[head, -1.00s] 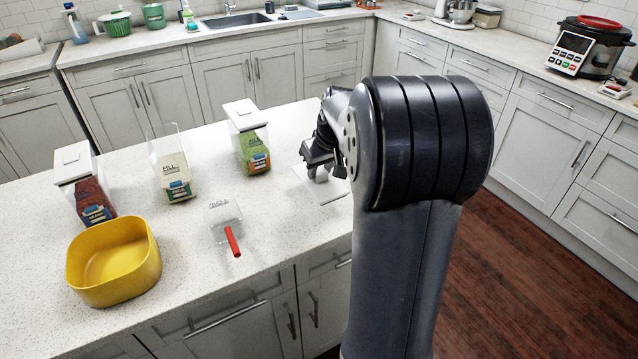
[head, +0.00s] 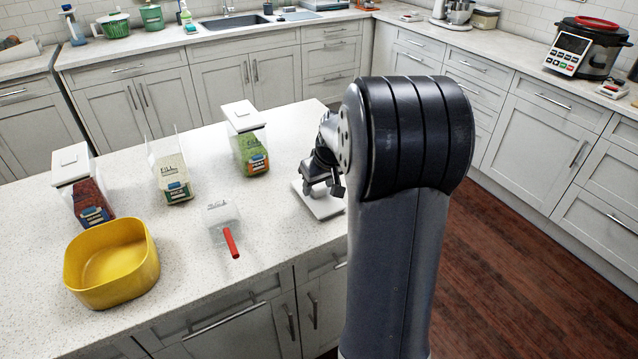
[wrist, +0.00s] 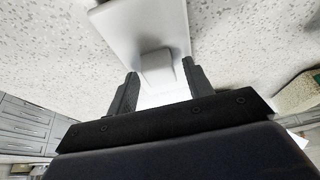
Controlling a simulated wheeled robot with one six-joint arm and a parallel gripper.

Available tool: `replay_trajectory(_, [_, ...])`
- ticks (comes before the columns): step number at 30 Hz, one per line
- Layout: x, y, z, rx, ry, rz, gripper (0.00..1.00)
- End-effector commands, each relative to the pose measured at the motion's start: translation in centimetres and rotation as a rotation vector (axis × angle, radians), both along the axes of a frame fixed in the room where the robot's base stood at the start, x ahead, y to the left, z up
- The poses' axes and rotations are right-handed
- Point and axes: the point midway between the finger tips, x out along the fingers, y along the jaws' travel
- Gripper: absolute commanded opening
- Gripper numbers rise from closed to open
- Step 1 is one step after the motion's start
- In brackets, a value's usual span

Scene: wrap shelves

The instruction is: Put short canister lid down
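The lid (head: 322,206) is a flat white square plate with a raised grip block. It appears to lie flat on the speckled counter, right of the canisters. In the wrist view the lid (wrist: 115,22) and its grip block (wrist: 157,62) are ahead of my fingers. My gripper (head: 324,190) is low over the lid and hides its block in the head view. In the wrist view my gripper (wrist: 160,78) has its fingers spread on either side of the block, with gaps showing. An open-topped clear canister (head: 172,180) with pale contents stands left of the lid.
Two lidded canisters stand on the counter, one red (head: 88,200) at left and one green (head: 250,155). A clear scoop (head: 222,215) with a red handle lies left of the lid. A yellow bin (head: 110,270) is at front left. Bare counter lies between scoop and lid.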

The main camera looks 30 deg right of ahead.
Motion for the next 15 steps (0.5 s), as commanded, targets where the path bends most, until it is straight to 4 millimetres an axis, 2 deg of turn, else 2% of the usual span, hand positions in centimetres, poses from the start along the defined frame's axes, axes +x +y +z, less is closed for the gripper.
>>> replay_trajectory(10, [0.0,0.0,0.4,0.000,0.000,0.000,0.52])
replay_trajectory(15, [-0.8,-0.1,2.5,-0.002,-0.004,-0.001,0.52])
